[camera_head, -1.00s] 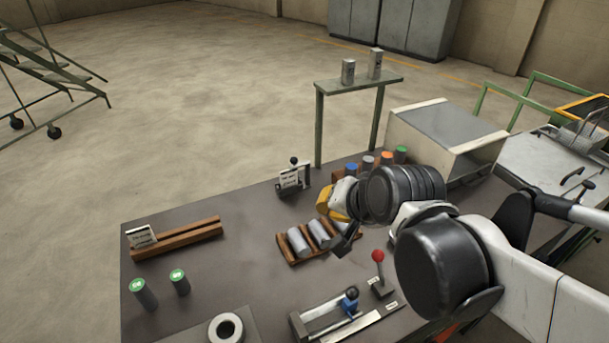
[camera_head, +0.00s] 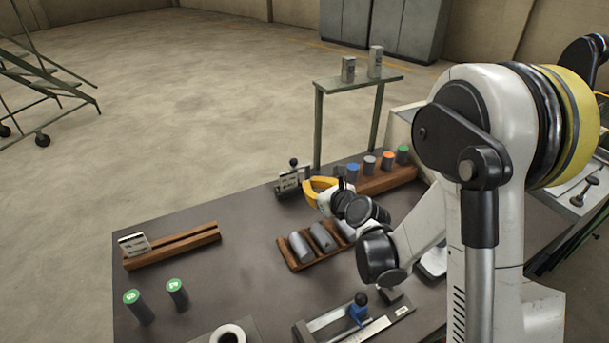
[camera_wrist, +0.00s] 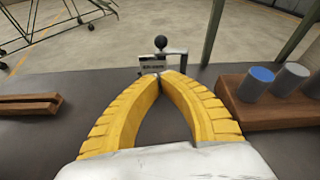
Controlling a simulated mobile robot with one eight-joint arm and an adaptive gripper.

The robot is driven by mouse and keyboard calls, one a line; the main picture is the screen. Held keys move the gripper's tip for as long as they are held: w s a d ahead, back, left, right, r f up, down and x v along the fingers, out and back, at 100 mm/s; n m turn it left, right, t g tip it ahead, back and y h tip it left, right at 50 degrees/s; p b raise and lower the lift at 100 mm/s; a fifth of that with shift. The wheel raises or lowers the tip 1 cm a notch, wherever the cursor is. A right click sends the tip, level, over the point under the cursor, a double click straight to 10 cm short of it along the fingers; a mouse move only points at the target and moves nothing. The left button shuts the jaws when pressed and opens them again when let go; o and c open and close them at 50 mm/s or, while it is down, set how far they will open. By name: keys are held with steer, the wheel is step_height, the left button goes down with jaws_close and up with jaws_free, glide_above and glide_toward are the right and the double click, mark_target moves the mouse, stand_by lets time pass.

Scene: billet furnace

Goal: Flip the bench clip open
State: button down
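The bench clip (camera_head: 289,184) stands at the back edge of the dark bench, a small grey metal frame with a pale label plate and a black ball knob on top. In the wrist view the clip (camera_wrist: 152,60) is straight ahead, its knob upright above the frame. My gripper (camera_head: 307,186) has yellow fingers and is just right of the clip in the head view. In the wrist view the fingertips of my gripper (camera_wrist: 161,76) come together in front of the clip's lower part, with nothing visible between them. Whether they touch it I cannot tell.
A wooden rack (camera_head: 385,181) with several coloured-top cylinders is right of the clip. A wooden tray (camera_head: 291,259) of grey billets lies nearer. A green stand (camera_head: 358,84) rises behind the bench. A grooved wooden block (camera_head: 172,246) is at left; the bench between is clear.

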mark_target(295, 175)
steer(key=shift+w+d+f+m, duration=0.2)
steer(key=shift+w+f+m, duration=0.1)
steer(key=shift+f+m, duration=0.45)
steer(key=shift+w, duration=0.1)
steer(key=b+x, duration=0.3)
steer(key=x, duration=0.6)
steer(key=shift+w+a, duration=0.15)
steer(key=shift+w, duration=0.2)
steer(key=shift+w+r+m, duration=0.1)
steer(key=shift+m, duration=0.15)
steer(key=shift+r, duration=0.1)
